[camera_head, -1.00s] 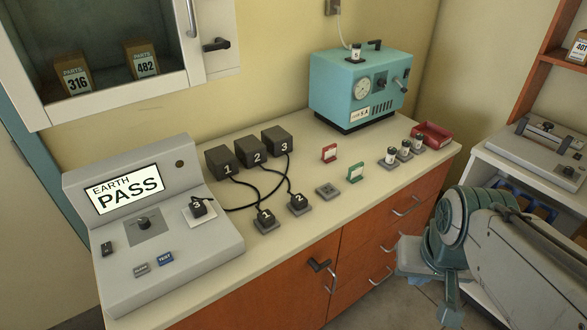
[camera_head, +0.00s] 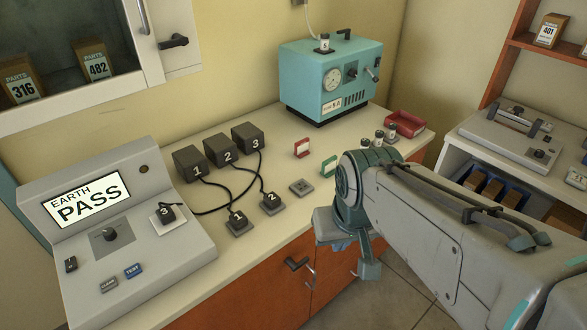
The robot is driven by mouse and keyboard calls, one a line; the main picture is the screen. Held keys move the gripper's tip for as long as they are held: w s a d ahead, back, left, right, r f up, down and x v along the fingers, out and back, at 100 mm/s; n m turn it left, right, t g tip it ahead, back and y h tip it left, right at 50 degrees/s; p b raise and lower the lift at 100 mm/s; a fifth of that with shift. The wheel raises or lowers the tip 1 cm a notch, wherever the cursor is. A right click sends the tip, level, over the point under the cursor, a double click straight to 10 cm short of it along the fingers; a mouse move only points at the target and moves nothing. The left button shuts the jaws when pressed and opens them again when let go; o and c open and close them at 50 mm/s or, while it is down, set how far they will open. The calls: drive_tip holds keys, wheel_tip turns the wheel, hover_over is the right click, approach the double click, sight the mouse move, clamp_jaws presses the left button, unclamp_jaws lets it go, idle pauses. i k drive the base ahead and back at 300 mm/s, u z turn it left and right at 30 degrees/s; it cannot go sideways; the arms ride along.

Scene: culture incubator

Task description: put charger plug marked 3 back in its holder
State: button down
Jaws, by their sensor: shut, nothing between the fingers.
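Charger plug 3 (camera_head: 167,212), small and black with a white number, sits on the pale square socket plate (camera_head: 158,226) of the grey earth tester. Its cord runs to the black charger box marked 3 (camera_head: 247,136). An empty grey square holder (camera_head: 301,187) lies on the counter, right of plug 2 (camera_head: 271,202) and plug 1 (camera_head: 238,221), which sit in similar holders. My gripper (camera_head: 368,267) hangs at the arm's end in front of the counter's front edge, right of the plugs and apart from them. It is shut and empty; much of it is hidden by my wrist.
The tester screen (camera_head: 87,201) reads EARTH PASS. Cords loop across the counter between boxes and plugs. Red (camera_head: 302,148) and green (camera_head: 328,167) tags stand beyond the empty holder. A teal machine (camera_head: 330,80), capped vials (camera_head: 379,137) and a red tray (camera_head: 404,125) are behind.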

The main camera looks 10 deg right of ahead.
sight(166, 215)
drive_tip(key=k, duration=0.6)
drive_tip(key=u, duration=0.8)
drive_tip(key=i, duration=0.95)
drive_tip(key=u, duration=0.2)
